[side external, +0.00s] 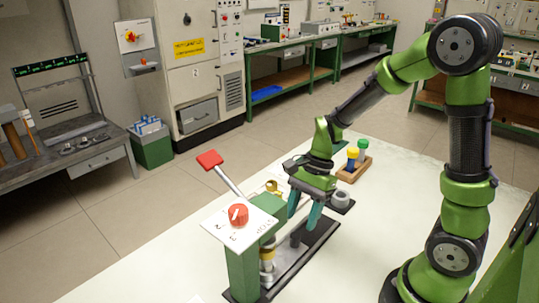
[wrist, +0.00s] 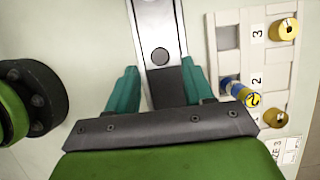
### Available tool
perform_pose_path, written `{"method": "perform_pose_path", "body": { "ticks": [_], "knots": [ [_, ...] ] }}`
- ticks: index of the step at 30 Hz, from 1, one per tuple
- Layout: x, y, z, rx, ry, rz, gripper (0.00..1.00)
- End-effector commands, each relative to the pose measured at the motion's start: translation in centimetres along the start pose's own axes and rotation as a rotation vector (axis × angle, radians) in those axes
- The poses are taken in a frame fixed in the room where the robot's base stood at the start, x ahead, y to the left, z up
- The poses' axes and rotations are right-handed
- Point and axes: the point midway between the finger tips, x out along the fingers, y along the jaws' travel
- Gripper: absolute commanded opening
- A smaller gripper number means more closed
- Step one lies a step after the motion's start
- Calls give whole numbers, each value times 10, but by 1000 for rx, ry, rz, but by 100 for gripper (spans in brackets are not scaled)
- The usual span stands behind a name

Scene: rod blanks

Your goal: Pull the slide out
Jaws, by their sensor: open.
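A green machine (side external: 243,272) stands on a dark base plate on the white table, in the side view. It has a white dial plate with a red knob (side external: 238,214) and a lever with a red handle (side external: 210,159). A silver metal strip, which looks like the slide (side external: 287,262), lies low along the base. In the wrist view the silver strip (wrist: 157,28) with a round dark hole runs up between my fingers. My gripper (side external: 304,212) is open above the base, its teal fingers apart; it also shows in the wrist view (wrist: 160,76). Contact with the strip cannot be told.
A wooden block (side external: 349,175) with yellow- and green-topped pieces stands behind my gripper. A grey cylinder (side external: 341,196) sits at the base's far end. The wrist view shows a pale numbered rack (wrist: 256,75) with yellow-ended pieces at right. The table's front left is clear.

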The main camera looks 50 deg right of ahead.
Motion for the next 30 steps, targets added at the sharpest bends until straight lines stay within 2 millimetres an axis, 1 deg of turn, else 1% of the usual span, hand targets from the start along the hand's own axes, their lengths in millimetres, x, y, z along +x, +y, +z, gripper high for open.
{"method": "perform_pose_path", "body": {
  "ticks": [1, 3, 6, 9, 15, 22, 30],
  "knots": [
    [12, 2, 0, 1, -1, 8, 52],
    [25, 1, 0, 0, 0, 6, 52],
    [41, 1, 0, 0, 0, 5, 52],
    [52, 1, 0, 0, -1, 3, 52],
    [61, 0, 0, -2, 1, 0, 52],
    [61, 0, 0, -2, 1, 0, 52],
    [60, 0, 0, -2, 1, 0, 11]
  ]
}}
